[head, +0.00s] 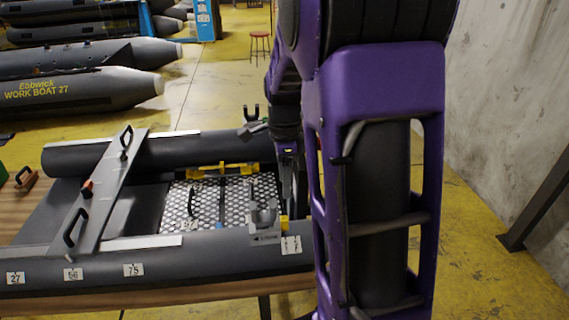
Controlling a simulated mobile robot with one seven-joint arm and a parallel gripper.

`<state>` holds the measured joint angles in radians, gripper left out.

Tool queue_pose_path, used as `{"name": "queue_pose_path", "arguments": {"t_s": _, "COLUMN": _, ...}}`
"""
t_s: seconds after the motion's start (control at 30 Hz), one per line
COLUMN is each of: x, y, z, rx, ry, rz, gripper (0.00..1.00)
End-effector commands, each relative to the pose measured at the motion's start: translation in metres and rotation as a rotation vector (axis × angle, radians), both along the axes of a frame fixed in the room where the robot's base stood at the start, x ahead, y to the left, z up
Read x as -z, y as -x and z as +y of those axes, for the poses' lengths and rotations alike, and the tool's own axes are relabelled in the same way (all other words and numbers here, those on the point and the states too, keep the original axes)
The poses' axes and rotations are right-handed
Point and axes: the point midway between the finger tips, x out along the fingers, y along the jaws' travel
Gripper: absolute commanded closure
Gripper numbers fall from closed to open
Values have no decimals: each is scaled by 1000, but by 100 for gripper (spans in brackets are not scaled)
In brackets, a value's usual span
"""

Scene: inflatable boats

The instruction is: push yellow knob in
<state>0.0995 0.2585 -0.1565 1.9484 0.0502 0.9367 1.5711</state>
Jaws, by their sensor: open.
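A grey inflatable boat (207,262) lies on a wooden-edged bench. Yellow fittings (196,172) sit along the far edge of its perforated metal floor. A small yellow part (284,222) shows beside a grey bracket (263,217) on the near tube. I cannot tell which yellow piece is the knob. My gripper (287,185) hangs pointing down at the right end of the floor, just left of my purple arm. It is open, and nothing shows between its fingers. My arm hides the boat's right end and part of the gripper.
A grey plank seat (98,190) with black handles and an orange-red knob crosses the boat at left. A dark U-shaped holder (251,115) stands on the far tube. More boats (80,75) lie behind. The yellow floor at right is mostly clear, before a concrete wall.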

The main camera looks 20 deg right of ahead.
Motion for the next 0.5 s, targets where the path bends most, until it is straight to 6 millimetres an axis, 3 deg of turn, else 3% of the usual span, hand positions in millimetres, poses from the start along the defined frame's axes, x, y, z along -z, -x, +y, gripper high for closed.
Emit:
{"name": "queue_pose_path", "arguments": {"t_s": 0.03, "x": -11, "y": 0, "z": 0, "rx": 0, "ry": 1, "rz": -2, "gripper": 43}}
{"name": "queue_pose_path", "arguments": {"t_s": 0.2, "x": -29, "y": 0, "z": 0, "rx": -1, "ry": 0, "rz": -1, "gripper": 43}}
{"name": "queue_pose_path", "arguments": {"t_s": 0.5, "x": -34, "y": 0, "z": 0, "rx": -1, "ry": 0, "rz": 2, "gripper": 43}}
